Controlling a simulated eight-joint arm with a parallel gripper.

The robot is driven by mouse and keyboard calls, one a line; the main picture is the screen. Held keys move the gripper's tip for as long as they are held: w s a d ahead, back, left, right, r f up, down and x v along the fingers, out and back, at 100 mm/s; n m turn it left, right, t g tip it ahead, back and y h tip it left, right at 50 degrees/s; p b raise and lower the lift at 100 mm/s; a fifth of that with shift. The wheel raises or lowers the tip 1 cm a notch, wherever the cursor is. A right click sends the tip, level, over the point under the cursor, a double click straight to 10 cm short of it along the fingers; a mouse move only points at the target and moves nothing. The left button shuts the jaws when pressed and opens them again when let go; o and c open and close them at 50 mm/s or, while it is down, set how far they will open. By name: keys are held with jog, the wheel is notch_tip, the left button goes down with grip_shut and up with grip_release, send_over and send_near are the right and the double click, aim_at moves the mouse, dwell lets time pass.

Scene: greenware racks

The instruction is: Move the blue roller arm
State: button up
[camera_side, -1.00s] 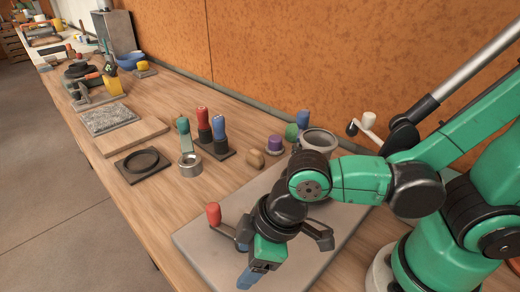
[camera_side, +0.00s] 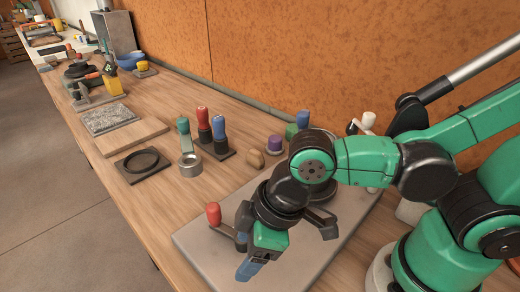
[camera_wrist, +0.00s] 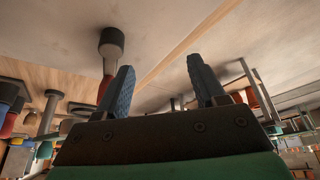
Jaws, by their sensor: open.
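I cannot tell for sure which piece is the blue roller arm. A blue-topped upright handle (camera_side: 219,128) stands beside a red-topped one (camera_side: 203,118) on a dark base, in the side view. Another blue-topped piece (camera_side: 303,119) stands farther right, behind my arm. My gripper (camera_side: 250,268) hangs over the front of the grey slab, well apart from both. In the wrist view my gripper (camera_wrist: 163,78) is open with nothing between its blue fingers.
A red-handled lever (camera_side: 214,214) stands on the grey slab (camera_side: 205,252), close left of my gripper. A green-topped handle (camera_side: 184,126), a metal ring (camera_side: 190,165), a wooden knob (camera_side: 256,159) and a dark square plate (camera_side: 143,163) stand beyond. Bare tabletop lies between the plate and slab.

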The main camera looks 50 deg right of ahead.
notch_tip(320, 180, up, 15)
jog(key=m+t+h, duration=0.5)
jog(key=m+t, duration=0.1)
jog(key=m, duration=0.5)
send_near(304, 113)
jog(key=w+r, duration=0.2)
jog(key=w, duration=0.1)
jog(key=f, duration=0.5)
jog(key=shift+w+d, duration=0.3)
jog(key=shift+x, duration=2.7)
jog(key=shift+s+f, duration=0.1)
grip_shut()
